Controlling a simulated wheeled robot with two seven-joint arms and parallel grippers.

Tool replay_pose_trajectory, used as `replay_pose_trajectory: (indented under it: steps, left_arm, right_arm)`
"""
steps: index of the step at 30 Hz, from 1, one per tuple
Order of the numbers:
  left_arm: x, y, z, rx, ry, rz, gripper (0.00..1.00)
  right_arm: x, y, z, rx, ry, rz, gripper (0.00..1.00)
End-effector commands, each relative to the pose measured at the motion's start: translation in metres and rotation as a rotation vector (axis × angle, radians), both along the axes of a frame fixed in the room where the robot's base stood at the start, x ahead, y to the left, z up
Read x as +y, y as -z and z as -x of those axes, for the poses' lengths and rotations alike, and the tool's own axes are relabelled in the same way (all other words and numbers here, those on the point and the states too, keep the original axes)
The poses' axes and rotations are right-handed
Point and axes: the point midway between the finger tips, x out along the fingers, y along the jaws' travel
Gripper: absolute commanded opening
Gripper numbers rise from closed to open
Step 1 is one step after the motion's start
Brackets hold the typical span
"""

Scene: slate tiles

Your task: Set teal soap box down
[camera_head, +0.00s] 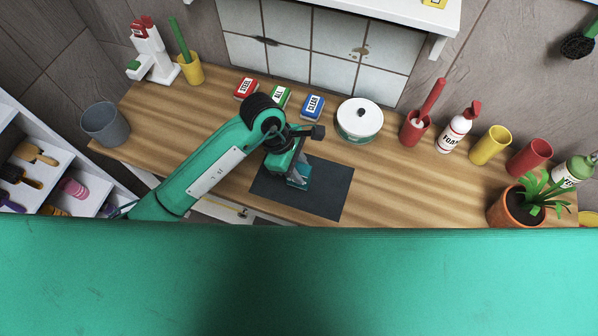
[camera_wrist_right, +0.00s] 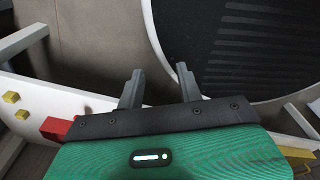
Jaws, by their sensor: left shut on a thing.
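The teal soap box (camera_head: 301,178) is in the head view, over the dark slate mat (camera_head: 331,196) on the wooden counter. My left gripper (camera_head: 298,168) is shut on it from above, and the arm and fingers hide part of the box. I cannot tell whether the box touches the mat or hangs just above it. My right gripper (camera_wrist_right: 159,86) shows in the right wrist view with its two fingers apart and nothing between them. It is away from the box.
Behind the mat stand red (camera_head: 246,88), green (camera_head: 281,97) and blue (camera_head: 313,107) boxes and a round white tin (camera_head: 359,120). A red holder (camera_head: 414,128), a foam bottle (camera_head: 455,132) and a potted plant (camera_head: 517,206) are at right. The counter right of the mat is clear.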

Motion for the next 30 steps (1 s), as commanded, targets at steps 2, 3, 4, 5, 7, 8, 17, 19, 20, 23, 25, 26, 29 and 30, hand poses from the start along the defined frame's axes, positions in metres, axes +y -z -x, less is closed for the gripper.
replay_pose_trajectory:
  steps: [2, 3, 4, 5, 7, 8, 17, 19, 20, 23, 25, 26, 29, 30]
  left_arm:
    - [0.0, 0.008, 0.001, 0.003, 0.0, 0.0, 0.04]
    - [0.0, 0.014, 0.002, 0.005, 0.0, -0.002, 0.04]
    - [0.0, 0.019, 0.002, 0.006, -0.001, -0.001, 0.04]
    - [-0.001, 0.024, 0.001, 0.005, -0.001, 0.0, 0.04]
    - [-0.001, 0.034, 0.001, 0.005, 0.0, 0.0, 0.04]
    - [-0.001, 0.037, 0.001, 0.004, -0.001, 0.001, 0.04]
    - [0.0, 0.043, 0.0, -0.001, 0.002, 0.0, 0.04]
    - [0.0, 0.045, 0.0, -0.001, 0.002, 0.0, 0.04]
    - [0.0, 0.046, 0.0, -0.001, 0.002, 0.0, 0.04]
    - [0.0, 0.046, 0.0, 0.001, 0.001, 0.0, 0.39]
    - [0.0, 0.046, 0.0, 0.001, 0.001, 0.0, 0.51]
    - [0.0, 0.046, 0.0, 0.001, 0.001, 0.0, 0.51]
    - [0.0, 0.045, 0.0, 0.001, 0.001, 0.0, 0.51]
    - [0.0, 0.045, 0.0, 0.001, 0.001, 0.0, 0.51]
  right_arm:
    - [-0.002, -0.003, 0.0, 0.0, -0.001, 0.002, 0.36]
    - [-0.003, -0.005, 0.0, -0.001, -0.001, 0.003, 0.36]
    - [-0.003, -0.007, 0.0, 0.0, -0.001, 0.003, 0.36]
    - [-0.004, -0.008, 0.0, 0.0, -0.002, 0.004, 0.36]
    - [-0.006, -0.01, 0.0, -0.001, -0.001, 0.007, 0.36]
    - [-0.007, -0.01, 0.0, -0.001, -0.001, 0.007, 0.36]
    - [-0.013, -0.01, -0.001, -0.001, 0.0, 0.013, 0.36]
    - [-0.013, -0.008, -0.001, -0.001, 0.0, 0.013, 0.36]
    - [-0.013, -0.007, -0.001, -0.001, 0.0, 0.013, 0.36]
    - [-0.013, -0.007, -0.001, -0.001, 0.0, 0.013, 0.36]
    - [-0.013, -0.007, -0.001, -0.001, 0.0, 0.013, 0.36]
    - [-0.012, -0.007, -0.001, -0.001, 0.0, 0.013, 0.36]
    - [-0.012, -0.007, 0.0, -0.001, 0.0, 0.013, 0.36]
    - [-0.012, -0.007, 0.0, -0.001, 0.0, 0.012, 0.36]
